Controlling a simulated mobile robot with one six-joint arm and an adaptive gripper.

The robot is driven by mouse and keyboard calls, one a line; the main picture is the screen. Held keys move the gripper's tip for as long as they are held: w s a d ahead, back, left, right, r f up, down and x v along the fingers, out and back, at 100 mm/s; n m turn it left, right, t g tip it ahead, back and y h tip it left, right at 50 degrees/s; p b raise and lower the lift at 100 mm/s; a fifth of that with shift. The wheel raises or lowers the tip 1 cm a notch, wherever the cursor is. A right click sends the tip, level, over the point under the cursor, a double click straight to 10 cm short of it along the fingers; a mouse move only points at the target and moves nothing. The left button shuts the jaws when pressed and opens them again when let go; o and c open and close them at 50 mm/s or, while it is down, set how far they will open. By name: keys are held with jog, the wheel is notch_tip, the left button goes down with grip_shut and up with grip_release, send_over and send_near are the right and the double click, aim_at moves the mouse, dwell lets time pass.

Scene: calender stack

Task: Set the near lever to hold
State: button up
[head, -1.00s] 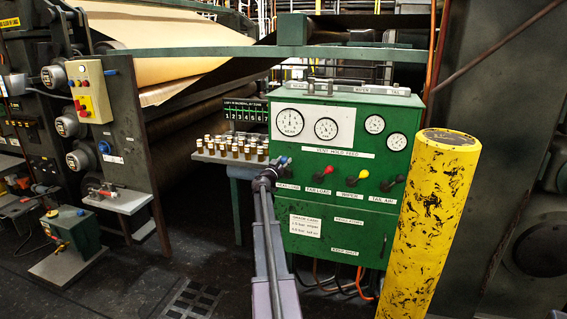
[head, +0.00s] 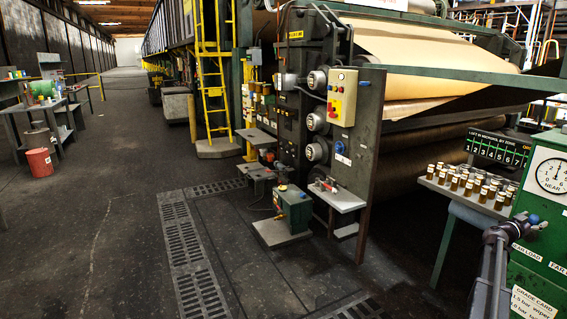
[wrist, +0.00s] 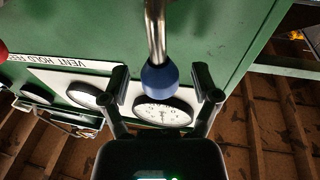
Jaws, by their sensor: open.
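The near lever has a bright rod and a blue ball knob, which shows in the wrist view (wrist: 160,79) and at the right of the head view (head: 534,220). It stands out from the green panel (head: 549,185), just above the partly cut-off "…EAR LOAD" label. My gripper (wrist: 161,80) is open, with one finger on each side of the blue knob and visible gaps on both sides. In the head view my gripper (head: 505,235) is at the panel's left edge, close to the knob. The "VENT HOLD FEED" label (wrist: 20,50) is partly cut off. I cannot tell the lever's setting.
The near gauge (head: 552,175) is above the lever. A tray of capped sample bottles (head: 470,186) stands left of the panel. A machine frame (head: 365,150) with a yellow button box (head: 342,97) is further left. The aisle floor (head: 120,220) at left is open.

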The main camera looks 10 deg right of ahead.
jog(key=w+a+f+n+y, duration=0.1)
jog(key=a+f+n+y, duration=0.3)
jog(key=a, duration=1.1)
jog(key=w+a+f+y, duration=0.25)
jog(key=a+f, duration=0.35)
jog(key=a, duration=0.9)
jog(key=w+a+f+n+y, duration=0.15)
jog(key=a+f+y, duration=0.3)
jog(key=a, duration=1.05)
jog(key=s+a+f+n+g+y, duration=0.1)
jog(key=s+a+f+n+y, duration=0.15)
jog(key=a, duration=0.75)
jog(key=s+a+f+n+y, duration=0.2)
jog(key=s+a+f+n, duration=0.1)
jog(key=a, duration=0.7)
jog(key=s+a+n+g+y+p, duration=0.1)
jog(key=s+a+n+y, duration=0.45)
jog(key=a, duration=0.95)
notch_tip(320, 180, up, 12)
jog(key=s+h+p, duration=0.1)
jog(key=s+p, duration=0.1)
jog(key=p, duration=1)
jog(key=shift+d+p, duration=0.15)
jog(key=shift+p, duration=0.15)
jog(key=shift+s, duration=0.1)
